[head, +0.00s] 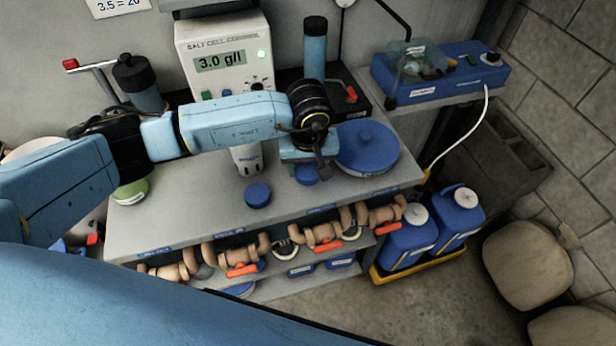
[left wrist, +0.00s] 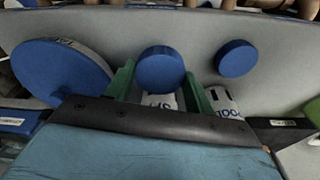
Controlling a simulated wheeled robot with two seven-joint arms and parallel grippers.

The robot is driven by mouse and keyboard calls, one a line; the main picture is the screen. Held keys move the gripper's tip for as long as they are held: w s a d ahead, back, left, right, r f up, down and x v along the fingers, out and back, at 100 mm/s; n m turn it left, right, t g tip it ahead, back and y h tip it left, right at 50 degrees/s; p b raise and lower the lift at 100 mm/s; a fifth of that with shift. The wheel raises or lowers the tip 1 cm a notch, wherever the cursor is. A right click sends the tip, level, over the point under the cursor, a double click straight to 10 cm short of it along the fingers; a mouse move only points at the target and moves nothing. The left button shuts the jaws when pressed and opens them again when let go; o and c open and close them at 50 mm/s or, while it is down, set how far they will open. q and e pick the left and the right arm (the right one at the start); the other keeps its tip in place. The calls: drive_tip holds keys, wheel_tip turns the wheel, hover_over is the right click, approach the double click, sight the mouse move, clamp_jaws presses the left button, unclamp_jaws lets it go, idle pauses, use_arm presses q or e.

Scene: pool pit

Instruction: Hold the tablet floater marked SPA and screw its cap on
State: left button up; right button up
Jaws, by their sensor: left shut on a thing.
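My left gripper (head: 306,162) reaches over the shelf top from the left. In the left wrist view its green fingers (left wrist: 160,88) are shut on the white tablet floater (left wrist: 160,101), whose marking shows as "SP", partly covered. A blue round cap (left wrist: 160,68) shows between the fingertips; in the head view it (head: 306,175) peeks out below the gripper. I cannot tell whether this cap sits on the floater or just in front of it. A second blue cap (head: 257,195) lies loose on the shelf top. My right gripper is not in view.
Another white floater (head: 247,158), lettered "OOL" in the left wrist view (left wrist: 224,101), stands left of the held one. A large blue lidded tub (head: 366,147) is close on the right. The salt meter (head: 222,58) stands behind.

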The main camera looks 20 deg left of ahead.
sight(307, 170)
use_arm(q)
wheel_tip(307, 170, up, 5)
drive_tip(key=shift+a, duration=0.1)
idle(0.4)
drive_tip(key=s+a+r+m+b, duration=0.3)
drive_tip(key=s+a+m+b, duration=0.1)
drive_tip(key=a+b, duration=0.1)
drive_tip(key=shift+a+r+m+h, duration=0.3)
drive_tip(key=shift+a+r, duration=0.05)
drive_tip(key=shift+a, duration=0.45)
